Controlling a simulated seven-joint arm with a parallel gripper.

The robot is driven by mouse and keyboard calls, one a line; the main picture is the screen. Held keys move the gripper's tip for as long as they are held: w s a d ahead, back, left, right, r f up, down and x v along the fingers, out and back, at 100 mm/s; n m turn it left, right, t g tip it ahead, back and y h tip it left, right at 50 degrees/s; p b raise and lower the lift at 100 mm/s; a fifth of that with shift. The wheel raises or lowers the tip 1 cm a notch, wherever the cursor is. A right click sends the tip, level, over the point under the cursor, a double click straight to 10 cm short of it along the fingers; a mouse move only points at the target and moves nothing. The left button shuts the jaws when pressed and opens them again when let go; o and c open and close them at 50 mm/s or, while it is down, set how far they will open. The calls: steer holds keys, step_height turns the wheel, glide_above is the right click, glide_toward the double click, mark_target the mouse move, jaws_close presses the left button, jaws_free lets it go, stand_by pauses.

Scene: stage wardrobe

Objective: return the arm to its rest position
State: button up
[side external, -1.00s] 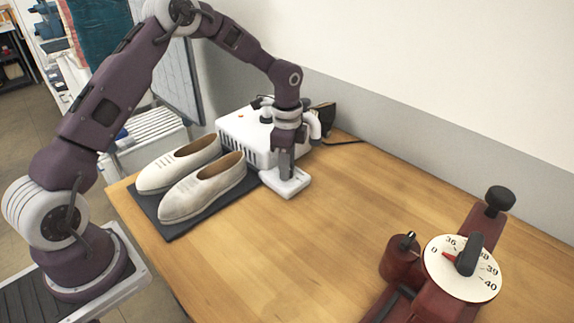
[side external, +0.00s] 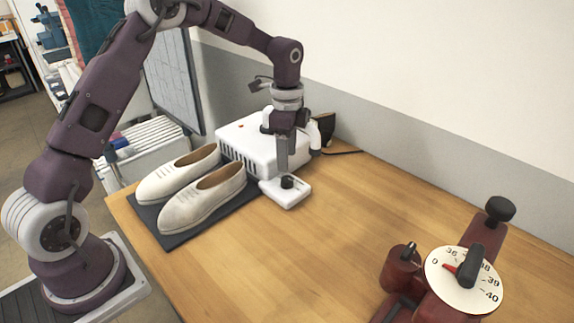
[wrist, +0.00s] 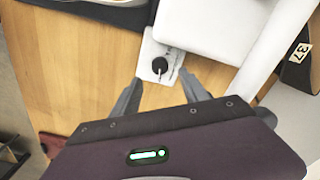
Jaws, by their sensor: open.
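My gripper (side external: 283,168) points down with its fingers apart and empty, just above a black knob (side external: 287,182) on a small white base (side external: 290,196). In the wrist view the knob (wrist: 160,65) shows ahead of the gap between my gripper's fingers (wrist: 161,92), apart from both. The arm is bent over the table, with the elbow high at the top of the side view.
A white box (side external: 240,140) stands behind the base. Two cream shoes (side external: 203,200) lie on a dark mat (side external: 172,240) to the left. A dark red device with a numbered white dial (side external: 440,281) stands at front right. The middle of the wooden table (side external: 300,260) is clear.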

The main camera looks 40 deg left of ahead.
steer(key=shift+r, duration=0.1)
steer(key=s+d+r+n+t+y, duration=0.1)
steer(key=s+d+r+n+t, duration=0.2)
steer(key=s+r, duration=1)
steer(key=s+d+r+n+t, duration=0.1)
steer(key=s+n, duration=0.3)
steer(key=s, duration=0.5)
steer(key=s+d+r+n+t+h, duration=0.1)
steer(key=s+n, duration=0.4)
steer(key=s, duration=0.5)
steer(key=shift+d+r+t, duration=0.25)
steer(key=shift+r+t, duration=0.05)
steer(key=shift+r, duration=0.3)
